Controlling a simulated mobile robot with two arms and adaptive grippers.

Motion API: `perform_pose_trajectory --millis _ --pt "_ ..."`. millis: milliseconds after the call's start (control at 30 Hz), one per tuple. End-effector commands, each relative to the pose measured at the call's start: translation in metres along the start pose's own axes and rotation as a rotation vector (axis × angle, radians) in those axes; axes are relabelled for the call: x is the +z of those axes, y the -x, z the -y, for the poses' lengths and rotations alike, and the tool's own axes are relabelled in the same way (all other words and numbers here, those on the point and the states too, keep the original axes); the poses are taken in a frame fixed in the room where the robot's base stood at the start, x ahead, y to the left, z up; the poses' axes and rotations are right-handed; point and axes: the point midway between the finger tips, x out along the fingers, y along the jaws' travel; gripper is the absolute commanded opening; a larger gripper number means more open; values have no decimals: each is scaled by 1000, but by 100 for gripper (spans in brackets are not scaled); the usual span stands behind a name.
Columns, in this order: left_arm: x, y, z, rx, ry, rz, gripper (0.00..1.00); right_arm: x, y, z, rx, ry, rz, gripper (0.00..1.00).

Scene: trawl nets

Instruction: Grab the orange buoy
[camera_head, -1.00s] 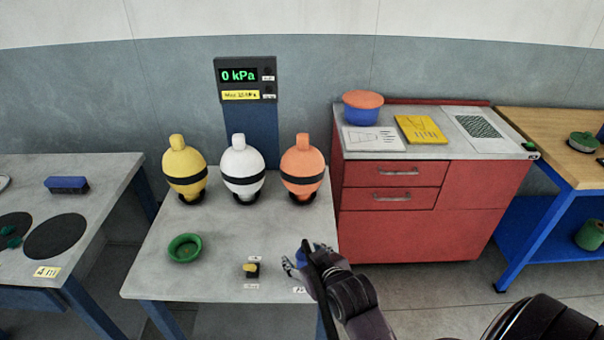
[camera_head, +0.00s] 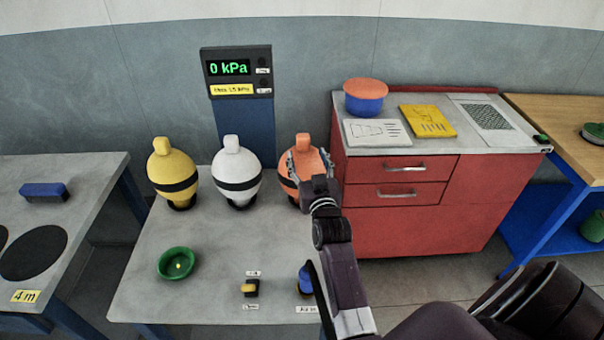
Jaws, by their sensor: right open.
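The orange buoy (camera_head: 287,180) with a black band stands upright on a dark ring at the right of the grey table's back row. My right gripper (camera_head: 311,163) is open in front of the buoy's right side and hides part of it. A finger shows on either side of the gripper's body; I cannot tell whether they touch the buoy. My left gripper is not in view.
A white buoy (camera_head: 237,172) and a yellow buoy (camera_head: 173,174) stand left of the orange one. A green ring dish (camera_head: 176,263), a small yellow-handled valve (camera_head: 250,288) and a blue item (camera_head: 304,281) sit nearer the front. A red cabinet (camera_head: 425,215) stands close on the right.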

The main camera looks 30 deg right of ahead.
Motion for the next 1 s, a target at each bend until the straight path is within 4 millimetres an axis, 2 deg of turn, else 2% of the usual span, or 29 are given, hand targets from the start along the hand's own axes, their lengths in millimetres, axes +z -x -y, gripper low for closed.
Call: perform_pose_trajectory --millis 133,267,367,500,700,900,1000 --pt "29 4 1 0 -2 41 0 -1 -10 0 0 1 -1 57" --pt "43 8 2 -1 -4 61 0 -2 -22 0 0 1 -1 57" --pt "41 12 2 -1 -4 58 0 -3 -36 0 0 0 -1 57" --pt "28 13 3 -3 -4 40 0 -2 -52 0 -1 0 1 57" --pt "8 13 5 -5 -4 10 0 -1 -60 0 -1 1 0 57" --pt "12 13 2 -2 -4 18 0 0 -60 0 -1 1 0 56" --pt "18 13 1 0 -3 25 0 0 -60 0 -1 1 0 45"
